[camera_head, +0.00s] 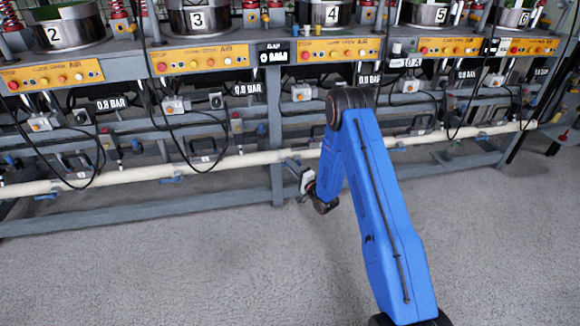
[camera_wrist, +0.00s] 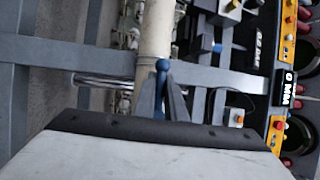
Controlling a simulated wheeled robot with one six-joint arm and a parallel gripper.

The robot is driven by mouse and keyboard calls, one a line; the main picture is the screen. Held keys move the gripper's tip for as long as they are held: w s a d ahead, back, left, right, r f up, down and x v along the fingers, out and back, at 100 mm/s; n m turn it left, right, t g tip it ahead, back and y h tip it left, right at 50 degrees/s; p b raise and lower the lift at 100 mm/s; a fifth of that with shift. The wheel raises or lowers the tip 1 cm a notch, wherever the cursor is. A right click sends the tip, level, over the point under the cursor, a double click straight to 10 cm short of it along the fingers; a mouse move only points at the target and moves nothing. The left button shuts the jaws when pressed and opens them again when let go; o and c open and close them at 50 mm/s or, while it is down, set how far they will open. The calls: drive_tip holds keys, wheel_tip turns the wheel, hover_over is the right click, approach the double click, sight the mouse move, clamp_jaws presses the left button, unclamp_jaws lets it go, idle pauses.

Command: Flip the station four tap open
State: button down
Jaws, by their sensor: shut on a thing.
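The station four press (camera_head: 331,14) stands at the top, right of centre, in the head view. In the wrist view a blue tap handle (camera_wrist: 161,66) with a rounded end sits at the white pipe (camera_wrist: 157,30). My gripper (camera_wrist: 161,88) has its two grey fingers on either side of this handle and is shut on it. In the head view my gripper (camera_head: 295,166) is at the white pipe below station four, partly hidden by my blue arm. The tap itself cannot be made out there. The lower part of the handle is hidden between the fingers.
The white pipe (camera_head: 235,161) runs along the low grey frame, with other blue taps (camera_head: 170,179) under it. A grey upright post (camera_head: 276,150) stands just left of my gripper. Black cables (camera_head: 165,115) hang in loops. The floor (camera_head: 150,270) in front is clear.

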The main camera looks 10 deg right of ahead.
drive_tip(key=shift+d, duration=0.1)
drive_tip(key=c, duration=1.8)
unclamp_jaws()
drive_tip(key=v, duration=1.7)
drive_tip(key=shift+s, duration=0.25)
drive_tip(key=shift+r, duration=0.1)
